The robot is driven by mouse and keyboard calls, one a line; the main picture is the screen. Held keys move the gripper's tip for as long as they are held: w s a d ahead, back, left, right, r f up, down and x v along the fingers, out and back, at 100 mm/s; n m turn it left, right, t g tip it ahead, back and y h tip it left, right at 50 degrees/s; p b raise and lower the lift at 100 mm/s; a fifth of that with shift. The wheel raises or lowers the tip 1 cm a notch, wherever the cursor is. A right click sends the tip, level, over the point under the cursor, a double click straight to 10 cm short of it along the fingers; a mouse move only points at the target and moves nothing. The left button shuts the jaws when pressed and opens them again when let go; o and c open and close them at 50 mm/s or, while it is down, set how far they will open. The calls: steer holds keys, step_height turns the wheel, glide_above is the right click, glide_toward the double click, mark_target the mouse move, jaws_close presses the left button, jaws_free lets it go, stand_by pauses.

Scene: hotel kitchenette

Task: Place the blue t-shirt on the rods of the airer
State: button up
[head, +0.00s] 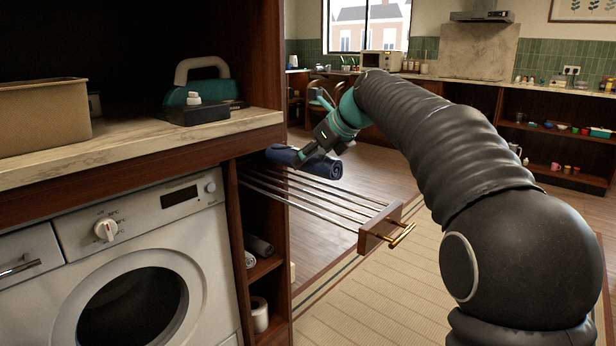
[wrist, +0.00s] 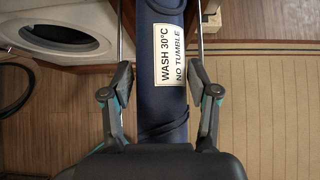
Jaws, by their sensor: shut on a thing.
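The blue t-shirt (head: 322,168) is a dark blue roll with a white care label, also seen in the wrist view (wrist: 162,112). My gripper (head: 303,157) is shut on the roll, with one finger on each side of it in the wrist view (wrist: 160,82). The airer (head: 378,228) is pulled out of the cabinet, with several metal rods and a wooden front with a brass handle. The roll is at the far side of the rods in the head view. I cannot tell whether it touches them.
A washing machine (head: 130,245) stands left of the airer under a counter (head: 130,152) with a teal iron (head: 203,85) and a tan bin (head: 45,115). Shelves below the airer hold rolled towels (head: 258,246). Most of the rods' length is bare.

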mark_target(327, 157)
steer(key=shift+a+f+b, duration=0.1)
steer(key=shift+f+b, duration=0.4)
steer(key=shift+f, duration=1.55)
steer(key=o, duration=1.3)
steer(key=p+v, duration=0.1)
steer(key=v, duration=1)
steer(key=shift+r, duration=0.1)
steer(key=shift+s+d+r, duration=0.2)
steer(key=shift+d+r, duration=0.05)
steer(key=shift+d, duration=0.05)
